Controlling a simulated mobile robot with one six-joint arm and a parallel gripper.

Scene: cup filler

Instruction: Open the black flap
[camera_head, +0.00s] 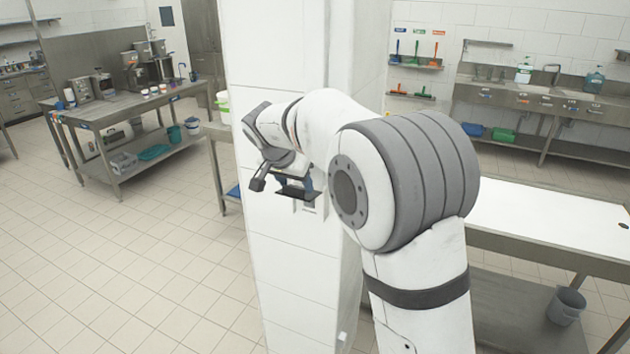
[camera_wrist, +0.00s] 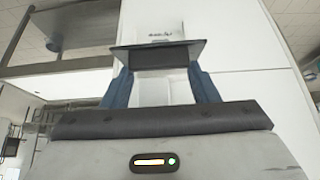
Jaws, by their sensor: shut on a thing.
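The black flap (camera_wrist: 165,58) shows in the wrist view as a dark flat panel between my gripper's two blue fingers. It stands out from a white surface. My gripper (camera_wrist: 160,78) is shut on the flap, with one finger at each side of it. In the head view the flap (camera_head: 297,193) is a small dark plate at the face of the white pillar (camera_head: 285,255), with my gripper (camera_head: 296,184) at it. A small pale fitting (camera_head: 309,209) shows just below. My wrist and arm hide part of the pillar around the flap.
A steel table (camera_head: 150,103) with cups and machines stands at the left. A white-topped bench (camera_head: 540,222) is on the right, with a grey bucket (camera_head: 566,305) below. A sink counter (camera_head: 550,98) runs along the back wall. The tiled floor at left front is clear.

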